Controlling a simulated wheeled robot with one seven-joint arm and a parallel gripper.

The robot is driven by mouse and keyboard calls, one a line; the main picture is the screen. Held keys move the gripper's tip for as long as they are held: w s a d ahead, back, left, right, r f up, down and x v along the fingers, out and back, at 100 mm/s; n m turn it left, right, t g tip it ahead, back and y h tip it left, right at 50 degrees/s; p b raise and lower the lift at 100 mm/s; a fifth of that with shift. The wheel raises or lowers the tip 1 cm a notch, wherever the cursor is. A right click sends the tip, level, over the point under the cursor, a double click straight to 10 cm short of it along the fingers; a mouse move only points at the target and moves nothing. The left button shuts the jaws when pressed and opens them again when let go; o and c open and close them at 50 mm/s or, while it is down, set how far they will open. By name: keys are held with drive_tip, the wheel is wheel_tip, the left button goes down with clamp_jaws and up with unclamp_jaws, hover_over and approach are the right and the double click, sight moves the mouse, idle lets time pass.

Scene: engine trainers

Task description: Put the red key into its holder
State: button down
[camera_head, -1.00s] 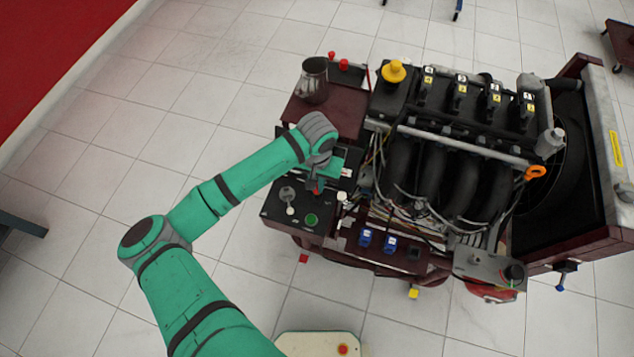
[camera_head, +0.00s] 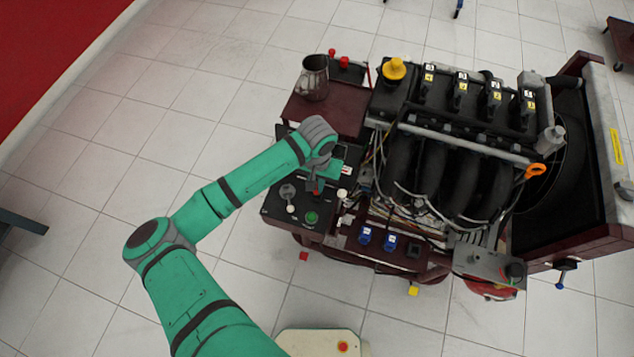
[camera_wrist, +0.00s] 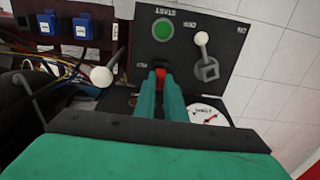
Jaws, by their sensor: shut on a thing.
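My gripper (camera_wrist: 162,88) is shut on the red key (camera_wrist: 160,74), whose red head shows between the fingertips in the wrist view. The key is at the black control panel (camera_wrist: 184,60), below the green button (camera_wrist: 163,30). A dark round part, seemingly the key's holder, lies right at the fingertips; the key's lower end is hidden, so I cannot tell how deep it sits. In the head view my gripper (camera_head: 316,184) is over the panel (camera_head: 272,207), left of the engine, and a little red shows beneath it.
A lever with a white knob (camera_wrist: 201,39) stands right of the key, and another white knob (camera_wrist: 101,77) stands left. A gauge (camera_wrist: 207,115) lies near the fingers. Blue connectors (camera_head: 378,239) and the engine (camera_head: 455,150) are to the right. A metal jug (camera_head: 313,78) stands behind.

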drive_tip(key=shift+f, duration=0.85)
idle(0.3)
drive_tip(key=c, duration=1.4)
unclamp_jaws()
drive_tip(key=shift+c, duration=0.2)
drive_tip(key=shift+r, duration=0.15)
drive_tip(key=shift+r, duration=1.35)
drive_tip(key=shift+r, duration=0.1)
drive_tip(key=shift+r, duration=2.4)
